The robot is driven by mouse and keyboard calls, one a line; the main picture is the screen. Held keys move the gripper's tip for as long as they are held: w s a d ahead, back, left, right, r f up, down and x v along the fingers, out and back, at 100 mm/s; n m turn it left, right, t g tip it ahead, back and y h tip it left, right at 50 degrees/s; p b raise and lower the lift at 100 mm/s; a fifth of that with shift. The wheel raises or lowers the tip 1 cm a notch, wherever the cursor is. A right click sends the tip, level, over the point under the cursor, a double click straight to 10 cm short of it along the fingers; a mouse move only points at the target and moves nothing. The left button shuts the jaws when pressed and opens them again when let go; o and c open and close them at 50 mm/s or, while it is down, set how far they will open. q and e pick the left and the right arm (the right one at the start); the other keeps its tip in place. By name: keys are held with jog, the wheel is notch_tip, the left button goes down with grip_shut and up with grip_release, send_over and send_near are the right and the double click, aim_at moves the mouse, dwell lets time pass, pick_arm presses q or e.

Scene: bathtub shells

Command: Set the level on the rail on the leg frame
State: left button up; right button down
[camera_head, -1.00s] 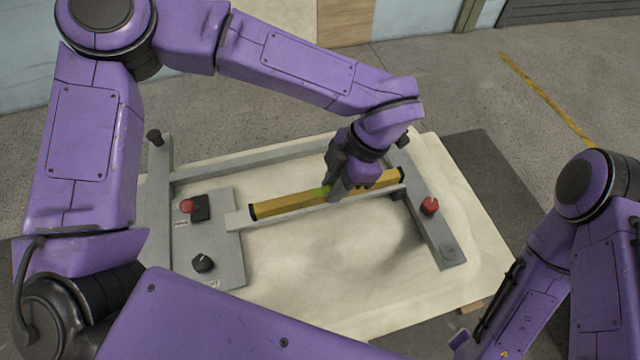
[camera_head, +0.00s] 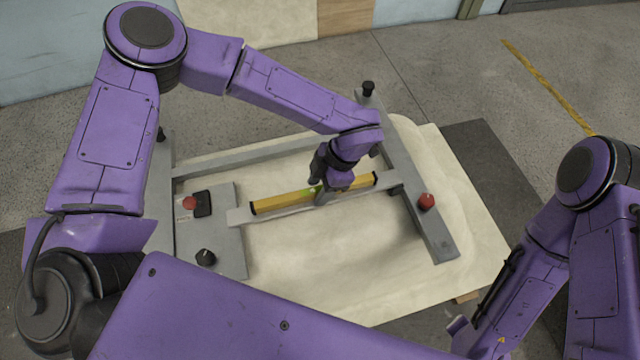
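The yellow level (camera_head: 283,201) with black ends and a green vial lies along the grey rail (camera_head: 240,217) of the leg frame (camera_head: 425,215). It looks to rest on the rail or be just above it; I cannot tell which. My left gripper (camera_head: 328,192) reaches down over the level's right half, with its fingers around the level's middle right part. The fingertips are partly hidden. My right arm (camera_head: 530,265) is at the lower right, and its gripper is not clearly seen.
A grey panel (camera_head: 228,245) with a red button (camera_head: 189,203) and a black knob (camera_head: 206,257) lies left of the rail. A red knob (camera_head: 426,201) sits on the frame's right bar. The frame lies on a pale shell (camera_head: 330,290). Black knobs stand at the far corners.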

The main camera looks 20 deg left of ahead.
pick_arm(q)
jog(key=b+v, duration=0.3)
jog(key=v, duration=0.9)
